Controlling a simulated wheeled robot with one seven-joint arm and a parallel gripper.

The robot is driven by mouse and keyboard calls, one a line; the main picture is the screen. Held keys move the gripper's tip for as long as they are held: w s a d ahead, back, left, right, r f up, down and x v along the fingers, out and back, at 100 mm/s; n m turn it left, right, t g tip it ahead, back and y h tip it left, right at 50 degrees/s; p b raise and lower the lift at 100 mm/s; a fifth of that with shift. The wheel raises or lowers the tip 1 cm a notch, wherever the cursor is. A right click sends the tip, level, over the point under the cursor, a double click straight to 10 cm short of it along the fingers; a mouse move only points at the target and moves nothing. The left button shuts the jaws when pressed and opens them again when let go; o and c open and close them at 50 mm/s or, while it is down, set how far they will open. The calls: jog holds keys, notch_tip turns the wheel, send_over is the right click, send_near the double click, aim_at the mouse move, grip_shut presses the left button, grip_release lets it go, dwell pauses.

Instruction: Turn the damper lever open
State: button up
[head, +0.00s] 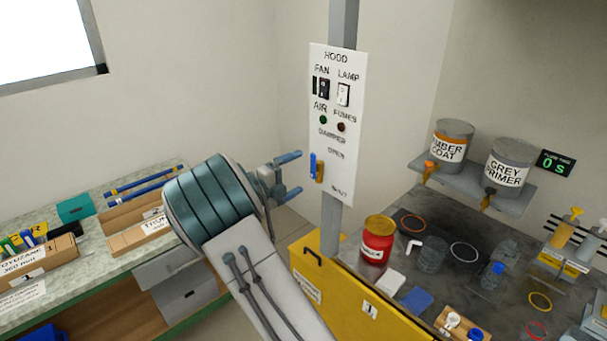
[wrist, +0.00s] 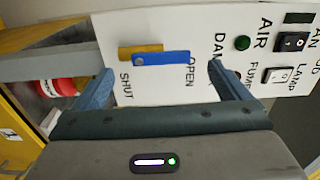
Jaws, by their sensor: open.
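The damper lever (head: 313,166) is a blue bar beside a brass-yellow piece on the white hood panel (head: 345,120). It also shows in the wrist view (wrist: 162,58), where the blue bar lies along the panel's length. Its blue end reaches toward the OPEN label and the yellow part lies toward SHUT. My gripper (head: 291,175) is open and empty, just left of the lever in the head view, its fingers pointing at the panel. In the wrist view the lever appears between the spread fingertips (wrist: 160,67). I see no contact.
The panel hangs on a grey post (head: 334,225) and carries fan and lamp switches (head: 343,94) and two indicator lights. A yellow cabinet (head: 345,295) stands below. A red tin (head: 377,240) and glassware stand on the right bench. A left bench (head: 70,285) holds boxes.

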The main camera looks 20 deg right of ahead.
jog(key=b+v, duration=0.1)
jog(key=v, duration=0.8)
jog(key=shift+a+b, duration=0.2)
jog(key=shift+b, duration=0.2)
jog(key=shift+s, duration=0.15)
jog(key=s+d+f+m+g+y+b, duration=0.1)
jog(key=s+d+m+g+y, duration=0.3)
jog(key=s+m, duration=0.55)
jog(key=s+d+f+m+g+y+b, duration=0.1)
jog(key=s+d+m+g+y, duration=0.3)
jog(key=s+m, duration=0.5)
jog(key=s+a+m+t+y, duration=0.2)
jog(key=s+m+y, duration=0.2)
jog(key=s+m, duration=0.3)
jog(key=s+a+m+t+y, duration=0.2)
jog(key=s+m, duration=0.5)
jog(key=m, duration=0.8)
jog(key=shift+s+a+f+y+b, duration=0.4)
jog(key=shift+a+y, duration=0.3)
jog(key=shift+y, duration=0.5)
jog(key=shift+w+m, duration=0.15)
jog(key=shift+m, duration=0.1)
